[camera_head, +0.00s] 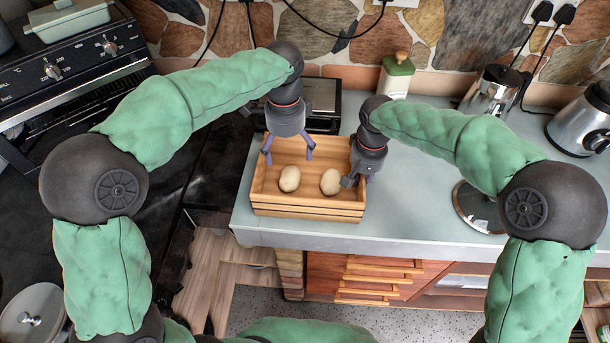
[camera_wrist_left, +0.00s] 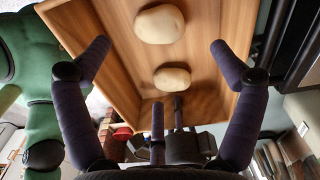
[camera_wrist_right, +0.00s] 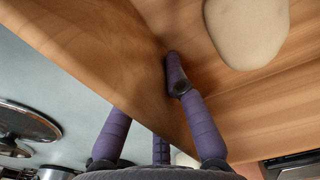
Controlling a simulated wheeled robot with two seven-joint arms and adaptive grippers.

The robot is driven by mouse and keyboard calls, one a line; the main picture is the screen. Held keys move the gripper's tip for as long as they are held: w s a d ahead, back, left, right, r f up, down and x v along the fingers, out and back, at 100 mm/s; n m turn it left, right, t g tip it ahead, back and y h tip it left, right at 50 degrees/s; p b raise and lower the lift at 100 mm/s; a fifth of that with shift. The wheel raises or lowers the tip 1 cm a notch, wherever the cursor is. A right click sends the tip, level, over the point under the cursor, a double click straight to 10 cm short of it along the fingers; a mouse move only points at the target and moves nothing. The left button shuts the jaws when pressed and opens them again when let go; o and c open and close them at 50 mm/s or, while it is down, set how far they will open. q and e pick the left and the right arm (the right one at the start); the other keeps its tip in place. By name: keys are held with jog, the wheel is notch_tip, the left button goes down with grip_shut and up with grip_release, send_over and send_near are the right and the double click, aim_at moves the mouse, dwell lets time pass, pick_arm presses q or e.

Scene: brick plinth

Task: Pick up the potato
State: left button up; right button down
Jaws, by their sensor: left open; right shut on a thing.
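Two pale potatoes lie apart in a wooden crate (camera_head: 305,208) on the counter: a left potato (camera_head: 289,179) and a right potato (camera_head: 330,182). Both potatoes also show in the left wrist view (camera_wrist_left: 159,24) (camera_wrist_left: 172,78). My left gripper (camera_head: 287,157) is open and empty above the crate's left part, its fingers spread behind the left potato. My right gripper (camera_head: 357,181) is shut on the crate's right wall, with a finger on the inner side. The right wrist view shows this wall (camera_wrist_right: 105,50) between its fingers, and one potato (camera_wrist_right: 248,30) beside them, untouched.
A bottle with a green top (camera_head: 397,76) stands behind the crate. A black stove (camera_head: 75,75) is on the left. The counter front (camera_head: 410,230) is clear.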

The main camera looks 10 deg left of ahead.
aim_at(290, 173)
pick_arm(q)
notch_tip(290, 173, down, 11)
jog(key=n, duration=0.6)
jog(key=shift+w+r, duration=0.1)
dwell(0.6)
jog(key=c, duration=1.3)
